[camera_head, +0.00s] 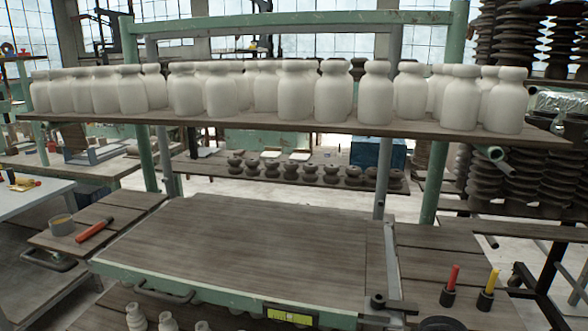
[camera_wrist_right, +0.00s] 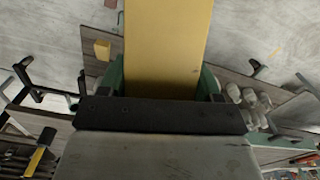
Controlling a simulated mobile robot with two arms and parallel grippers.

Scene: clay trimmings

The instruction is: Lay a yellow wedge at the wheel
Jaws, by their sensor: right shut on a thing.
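In the right wrist view my right gripper (camera_wrist_right: 161,82) is shut on a long, flat yellow piece, which I take to be the yellow wedge (camera_wrist_right: 166,38). It runs up out of the top of that view, so its far end is hidden. A small yellow block (camera_wrist_right: 102,49) lies on a dark plank beyond it, apart from the gripper. In the head view a small dark wheel-like part (camera_head: 520,275) stands at the lower right; I cannot tell whether it is the task's wheel. Neither gripper shows in the head view.
A bare wooden cart top (camera_head: 240,240) with a green edge fills the middle. White bottle-shaped pieces (camera_head: 297,90) crowd the shelf above. A red stick (camera_head: 453,277) and a yellow stick (camera_head: 492,280) stand in dark holders at right. A grey pot (camera_head: 61,226) sits left.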

